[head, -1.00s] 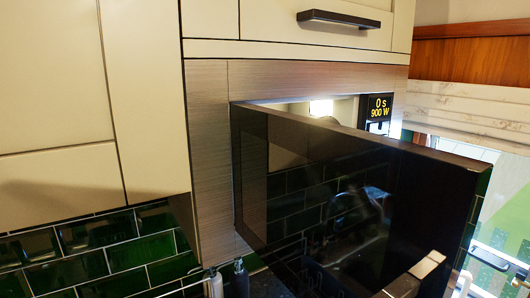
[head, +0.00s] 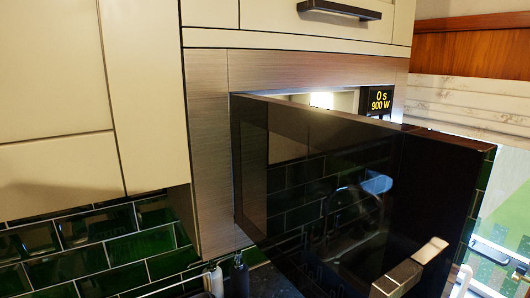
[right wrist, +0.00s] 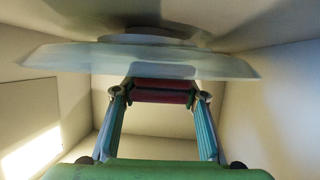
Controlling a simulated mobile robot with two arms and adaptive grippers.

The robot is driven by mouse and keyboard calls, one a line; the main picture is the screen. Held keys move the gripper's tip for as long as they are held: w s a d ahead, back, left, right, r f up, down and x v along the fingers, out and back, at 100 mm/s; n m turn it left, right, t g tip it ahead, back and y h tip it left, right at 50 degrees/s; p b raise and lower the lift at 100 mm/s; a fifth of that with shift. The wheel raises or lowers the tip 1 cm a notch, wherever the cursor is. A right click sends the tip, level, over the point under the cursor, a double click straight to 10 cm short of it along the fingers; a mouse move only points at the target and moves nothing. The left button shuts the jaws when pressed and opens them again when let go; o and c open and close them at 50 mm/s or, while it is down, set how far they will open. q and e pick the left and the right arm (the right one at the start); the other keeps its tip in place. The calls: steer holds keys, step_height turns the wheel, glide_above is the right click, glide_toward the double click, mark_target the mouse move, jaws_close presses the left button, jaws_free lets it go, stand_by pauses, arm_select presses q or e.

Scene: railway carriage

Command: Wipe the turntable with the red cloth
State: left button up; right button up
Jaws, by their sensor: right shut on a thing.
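In the right wrist view, the turntable (right wrist: 75,58) is a pale glassy disc across the upper part of the picture, inside a cream-walled cavity. My right gripper (right wrist: 160,96) is shut on the red cloth (right wrist: 165,85), which spans between its two fingertips. The cloth is at the turntable's edge in the picture; I cannot tell whether they touch. In the head view, the microwave's dark door (head: 350,170) stands open and hides most of the cavity. Neither gripper shows in the head view, and my left gripper is in no view.
The door's handle (head: 410,268) sticks out at the lower right. Cream cabinets (head: 60,90) stand above and left, with green tiles (head: 90,250) below.

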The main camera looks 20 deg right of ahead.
steer(key=shift+f, duration=0.15)
steer(key=shift+w+d+p, duration=0.15)
steer(key=shift+d+p, duration=0.2)
steer(key=shift+d, duration=0.6)
steer(key=shift+w+d+p, duration=0.1)
steer(key=shift+d+p, duration=0.25)
steer(key=shift+d, duration=0.55)
steer(key=shift+s+a, duration=0.15)
steer(key=shift+a, duration=0.85)
steer(key=shift+s+a, duration=0.1)
steer(key=shift+a, duration=0.85)
steer(key=shift+d, duration=0.1)
steer(key=shift+w+d+r, duration=0.1)
steer(key=shift+d+r, duration=0.35)
steer(key=shift+r, duration=0.35)
steer(key=shift+d+r, duration=0.45)
steer(key=shift+r, duration=0.35)
